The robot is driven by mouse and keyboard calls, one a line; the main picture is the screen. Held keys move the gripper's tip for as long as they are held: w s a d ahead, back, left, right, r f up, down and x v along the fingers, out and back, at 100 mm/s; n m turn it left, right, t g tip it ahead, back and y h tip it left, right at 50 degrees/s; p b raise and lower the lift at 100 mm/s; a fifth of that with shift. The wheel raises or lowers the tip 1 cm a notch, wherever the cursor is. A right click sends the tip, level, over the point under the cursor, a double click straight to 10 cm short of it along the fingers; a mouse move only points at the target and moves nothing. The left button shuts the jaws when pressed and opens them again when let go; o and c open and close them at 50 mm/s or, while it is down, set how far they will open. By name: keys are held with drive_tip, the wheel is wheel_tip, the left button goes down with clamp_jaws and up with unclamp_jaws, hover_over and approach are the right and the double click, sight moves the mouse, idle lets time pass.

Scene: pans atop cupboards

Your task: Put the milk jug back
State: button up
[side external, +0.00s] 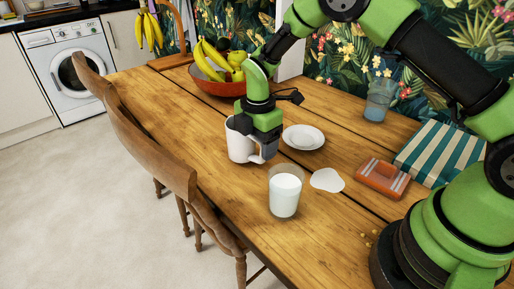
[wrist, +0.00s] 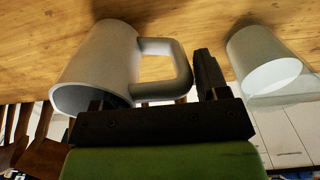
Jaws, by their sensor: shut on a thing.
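The white milk jug (side external: 238,147) is upright over the wooden table, left of the saucer and beyond the glass of milk. In the wrist view the jug (wrist: 97,65) has its open rim toward me and its handle (wrist: 178,70) to the right. My gripper (side external: 259,147) reaches down from above and is shut on the jug at its handle side. One dark finger (wrist: 208,72) shows just right of the handle; the other is partly hidden by the jug's rim. I cannot tell whether the jug's base touches the table.
A glass of milk (side external: 285,191) stands close by, next to a white spill (side external: 327,180). A white saucer (side external: 303,137) lies right of the jug. A fruit bowl (side external: 218,87) stands behind. Wooden chairs (side external: 150,145) line the left edge.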

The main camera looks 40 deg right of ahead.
drive_tip(key=shift+f, duration=0.8)
drive_tip(key=shift+f, duration=0.2)
drive_tip(key=o, duration=1.3)
